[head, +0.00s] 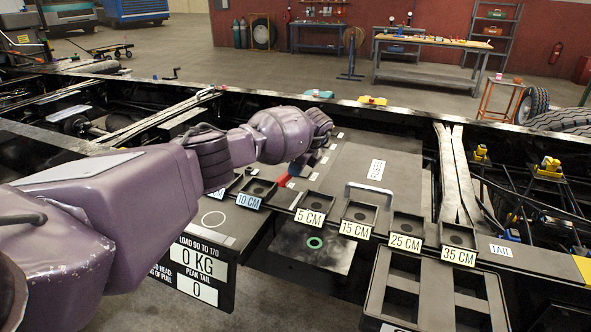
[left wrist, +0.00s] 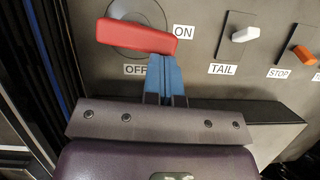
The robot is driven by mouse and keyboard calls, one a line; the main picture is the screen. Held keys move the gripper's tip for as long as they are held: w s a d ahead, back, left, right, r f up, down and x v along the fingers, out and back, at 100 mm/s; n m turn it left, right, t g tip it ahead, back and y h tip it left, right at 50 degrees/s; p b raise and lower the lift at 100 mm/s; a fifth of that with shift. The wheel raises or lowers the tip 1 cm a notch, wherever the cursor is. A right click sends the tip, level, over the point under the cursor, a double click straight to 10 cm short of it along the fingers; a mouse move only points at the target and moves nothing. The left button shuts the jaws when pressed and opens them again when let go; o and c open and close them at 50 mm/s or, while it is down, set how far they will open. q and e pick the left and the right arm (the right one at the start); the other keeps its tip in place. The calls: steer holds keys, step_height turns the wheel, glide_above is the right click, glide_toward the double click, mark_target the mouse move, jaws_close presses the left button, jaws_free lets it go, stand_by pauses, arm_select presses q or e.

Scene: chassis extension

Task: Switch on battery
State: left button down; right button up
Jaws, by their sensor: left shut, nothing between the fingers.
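The battery switch is a red handle (left wrist: 137,37) on a round dial (left wrist: 138,14) in the left wrist view. The handle lies nearly level, its right end slightly lower and close to the ON label (left wrist: 184,32). The OFF label (left wrist: 135,69) is below the dial. My left gripper (left wrist: 165,66) has its blue fingers shut and empty, with the tips right at the lower edge of the handle's right half. I cannot tell whether they touch. In the head view the red handle (head: 284,179) shows partly, beside my left arm, which hides much of the panel.
A white TAIL toggle (left wrist: 245,34) and an orange STOP toggle (left wrist: 304,54) sit to the right on the panel. In the head view, trays with labels such as 15 CM (head: 356,229) line the near side. A grey bench (head: 400,77) stands well behind the chassis.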

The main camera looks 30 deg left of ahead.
steer(key=shift+w+r, duration=0.15)
steer(key=shift+w, duration=0.2)
stand_by(0.4)
steer(key=shift+s, duration=0.2)
steer(key=shift+s+a+f, duration=0.1)
steer(key=shift+s+f, duration=0.05)
steer(key=shift+f, duration=0.05)
stand_by(0.3)
steer(key=shift+r, duration=0.1)
